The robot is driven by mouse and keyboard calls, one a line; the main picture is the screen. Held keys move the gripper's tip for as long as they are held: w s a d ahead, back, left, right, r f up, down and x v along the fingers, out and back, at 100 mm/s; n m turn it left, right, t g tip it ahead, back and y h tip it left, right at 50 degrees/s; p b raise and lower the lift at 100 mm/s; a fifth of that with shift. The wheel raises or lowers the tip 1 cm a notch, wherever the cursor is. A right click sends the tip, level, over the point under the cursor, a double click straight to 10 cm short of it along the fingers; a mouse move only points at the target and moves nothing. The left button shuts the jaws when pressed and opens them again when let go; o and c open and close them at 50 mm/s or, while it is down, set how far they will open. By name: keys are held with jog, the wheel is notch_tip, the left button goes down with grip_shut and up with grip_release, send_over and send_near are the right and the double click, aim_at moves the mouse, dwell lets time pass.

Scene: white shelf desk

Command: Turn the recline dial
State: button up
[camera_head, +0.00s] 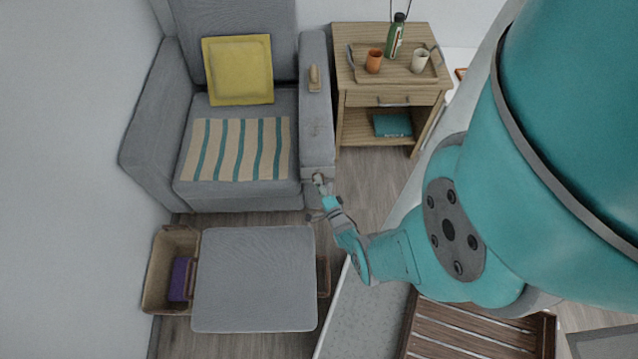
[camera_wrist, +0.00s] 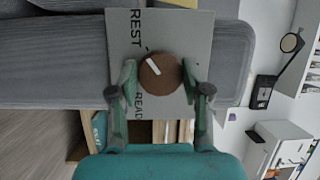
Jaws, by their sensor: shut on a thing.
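The recline dial (camera_wrist: 168,78) is a round brown knob with a white pointer mark, on a light grey panel (camera_wrist: 190,28) in the wrist view. The panel reads REST and READ, with the letters turned sideways. The pointer slants to the upper left, towards the REST side. My gripper (camera_wrist: 160,72) is shut on the dial, one finger on each side of it. In the head view my gripper (camera_head: 320,190) is at the front end of the right armrest (camera_head: 317,130) of the grey armchair (camera_head: 145,135). The dial is too small to make out clearly there.
A grey footstool (camera_head: 255,280) and a basket (camera_head: 160,275) stand in front of the chair. A wooden side table (camera_head: 350,100) with cups and a bottle stands right of it. A slatted wooden piece (camera_head: 480,330) is at lower right.

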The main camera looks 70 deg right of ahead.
jog(key=shift+d, duration=0.1)
jog(key=o, duration=1.2)
jog(key=shift+c, duration=0.2)
jog(key=v, duration=0.7)
jog(key=shift+s, duration=0.25)
jog(key=shift+a, duration=0.25)
